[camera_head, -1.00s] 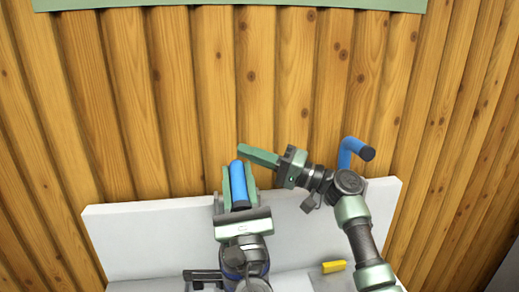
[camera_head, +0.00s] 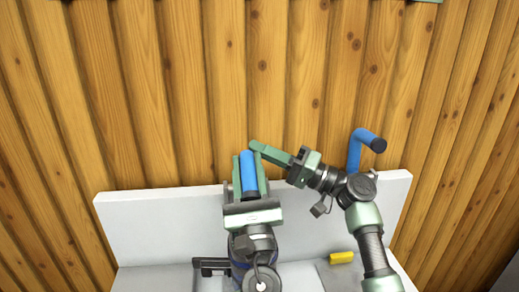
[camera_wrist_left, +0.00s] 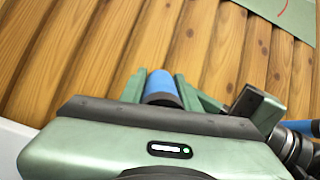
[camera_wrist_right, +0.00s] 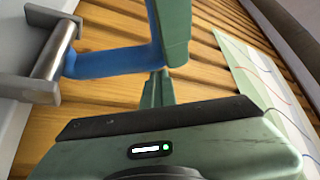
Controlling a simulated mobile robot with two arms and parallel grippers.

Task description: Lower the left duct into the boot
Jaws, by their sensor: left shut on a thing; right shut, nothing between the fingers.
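The left duct is a blue tube (camera_head: 248,172) with a dark lower end. It stands between the fingers of my left gripper (camera_head: 249,168), which is shut on it. It also shows in the left wrist view (camera_wrist_left: 160,86). In the right wrist view a bent blue tube (camera_wrist_right: 110,62), apparently the same duct, passes behind a green finger. My right gripper (camera_head: 256,148) is shut and empty, its tips close to the top of the duct; I cannot tell if they touch. I cannot make out the boot for certain; my grippers and arms cover part of the bench.
A second bent blue duct (camera_head: 354,150) with a black end stands at the right, behind my right arm. A yellow block (camera_head: 341,257) lies on the bench. A pale upright panel (camera_head: 150,210) runs behind my grippers, before a wooden plank wall (camera_head: 180,90).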

